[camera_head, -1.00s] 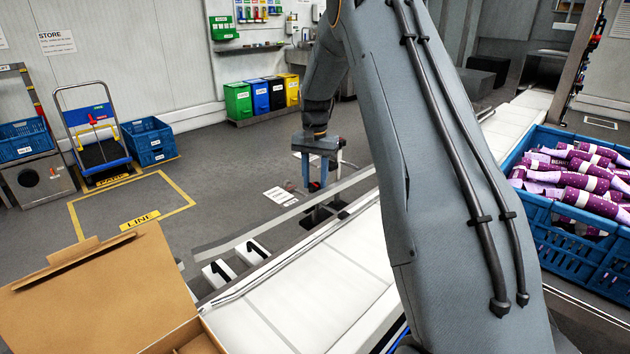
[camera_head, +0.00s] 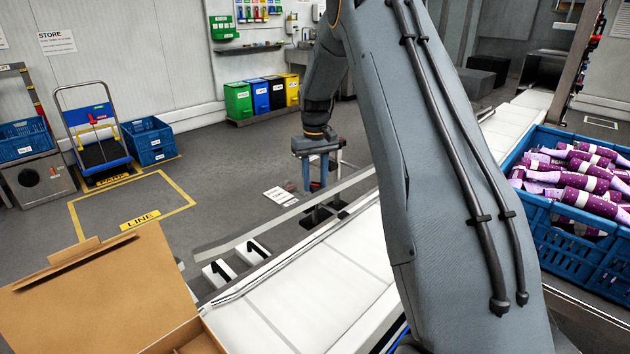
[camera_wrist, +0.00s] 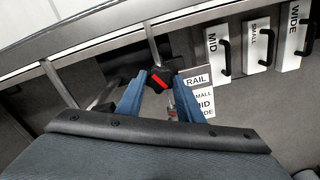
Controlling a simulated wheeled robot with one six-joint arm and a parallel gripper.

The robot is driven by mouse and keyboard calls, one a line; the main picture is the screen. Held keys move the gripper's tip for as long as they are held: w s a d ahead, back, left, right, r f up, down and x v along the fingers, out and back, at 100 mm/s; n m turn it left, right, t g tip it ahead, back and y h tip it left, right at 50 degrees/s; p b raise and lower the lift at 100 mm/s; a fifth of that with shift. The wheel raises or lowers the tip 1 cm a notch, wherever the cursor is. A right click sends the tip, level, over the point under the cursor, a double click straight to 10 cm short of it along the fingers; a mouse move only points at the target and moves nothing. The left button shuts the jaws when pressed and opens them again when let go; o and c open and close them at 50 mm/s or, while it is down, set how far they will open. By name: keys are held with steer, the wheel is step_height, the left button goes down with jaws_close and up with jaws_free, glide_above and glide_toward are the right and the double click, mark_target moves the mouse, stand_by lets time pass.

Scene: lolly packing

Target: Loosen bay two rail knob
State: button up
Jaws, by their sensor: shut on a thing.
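The rail knob (camera_wrist: 160,78) is black with a red bar across its top. In the wrist view it sits between the tips of my gripper's two blue fingers, which are shut on it. The red bar lies diagonally. In the camera_head view my gripper (camera_head: 316,184) points down at the rail (camera_head: 273,215) beside the white conveyor. The knob is small there and mostly hidden by the fingers.
White blocks with black handles, marked MID (camera_wrist: 217,53), SMALL (camera_wrist: 257,45) and WIDE (camera_wrist: 293,38), stand nearby. An open carton (camera_head: 95,290) and a blue crate (camera_head: 570,245) flank the conveyor (camera_head: 320,280).

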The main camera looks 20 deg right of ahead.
mark_target(315, 185)
stand_by(0.5)
steer(key=o, duration=1.1)
steer(key=shift+c, duration=0.2)
step_height(315, 185, up, 8)
steer(key=shift+f+b, duration=0.2)
steer(key=shift+b, duration=0.75)
steer(key=shift+r, duration=0.15)
